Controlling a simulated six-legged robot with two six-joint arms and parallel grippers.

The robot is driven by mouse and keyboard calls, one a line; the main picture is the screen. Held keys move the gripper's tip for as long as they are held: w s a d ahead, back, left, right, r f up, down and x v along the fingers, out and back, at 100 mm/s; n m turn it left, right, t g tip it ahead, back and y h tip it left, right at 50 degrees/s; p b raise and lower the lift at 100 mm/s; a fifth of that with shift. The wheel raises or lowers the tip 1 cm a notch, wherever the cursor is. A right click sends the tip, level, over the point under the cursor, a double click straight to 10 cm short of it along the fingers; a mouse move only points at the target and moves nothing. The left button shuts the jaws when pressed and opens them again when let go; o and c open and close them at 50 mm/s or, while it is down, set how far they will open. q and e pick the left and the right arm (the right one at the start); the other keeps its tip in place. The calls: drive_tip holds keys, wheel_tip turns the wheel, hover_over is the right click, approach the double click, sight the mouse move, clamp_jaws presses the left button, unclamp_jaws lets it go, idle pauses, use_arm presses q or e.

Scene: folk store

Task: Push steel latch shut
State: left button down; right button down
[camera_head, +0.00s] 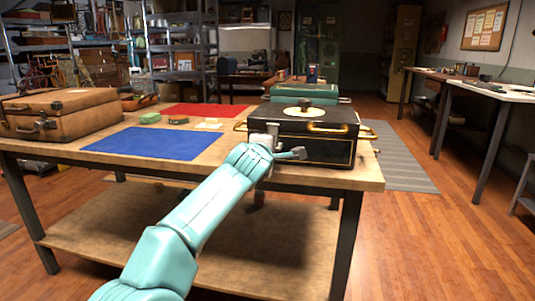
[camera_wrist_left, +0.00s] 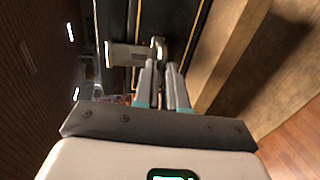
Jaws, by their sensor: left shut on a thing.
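A black case (camera_head: 316,150) with thin gold trim and brass handles stands at the right end of the wooden table, its lid down. A steel latch (camera_head: 272,130) is on its front face, partly hidden behind my gripper. In the left wrist view, the latch (camera_wrist_left: 128,54) shows as a grey metal piece against the black face. My left gripper (camera_head: 268,149) is at the case front. Its two fingers (camera_wrist_left: 161,70) are close together, with their tips at a steel part of the latch. My right gripper is in neither view.
The table (camera_head: 140,170) also bears a blue mat (camera_head: 145,143), a red mat (camera_head: 207,110), a brown suitcase (camera_head: 60,113) and small items. A teal case (camera_head: 306,92) stands behind the black one. Open floor lies to the right.

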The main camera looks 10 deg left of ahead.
use_arm(q)
drive_tip(key=shift+w, duration=0.1)
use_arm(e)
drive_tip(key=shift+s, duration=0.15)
use_arm(q)
drive_tip(key=c, duration=1.2)
unclamp_jaws()
drive_tip(key=shift+w, duration=0.1)
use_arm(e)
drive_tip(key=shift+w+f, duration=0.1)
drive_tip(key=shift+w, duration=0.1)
